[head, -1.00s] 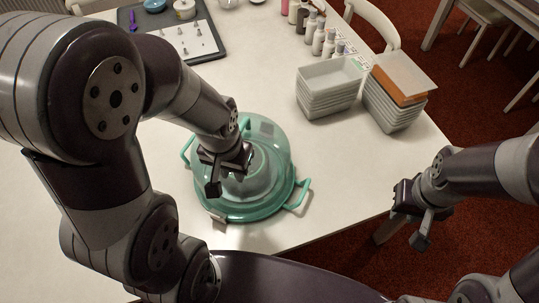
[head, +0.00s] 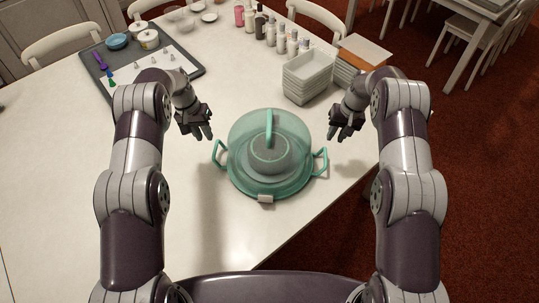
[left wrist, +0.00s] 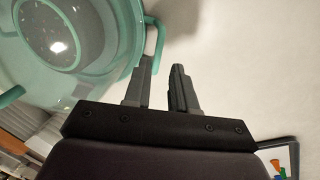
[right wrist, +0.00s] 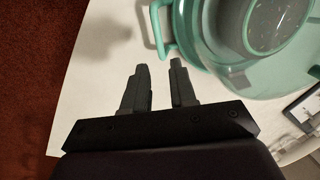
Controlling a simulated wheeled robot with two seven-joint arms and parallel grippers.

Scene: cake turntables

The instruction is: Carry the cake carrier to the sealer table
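The cake carrier (head: 287,181) is a teal tray with a clear domed lid, a top handle and two side handles. It stands on the white table near its front edge. My left gripper (head: 203,134) is open and empty, above and behind the left side handle (head: 219,153). My right gripper (head: 341,134) is open and empty, above and behind the right side handle (head: 321,161). The left wrist view shows one side handle (left wrist: 155,42) beside the open fingers (left wrist: 164,75). The right wrist view shows the other handle (right wrist: 160,28) ahead of the open fingers (right wrist: 158,72).
Several bottles (head: 281,40) line the back. A dark tray (head: 191,70) lies at the back left.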

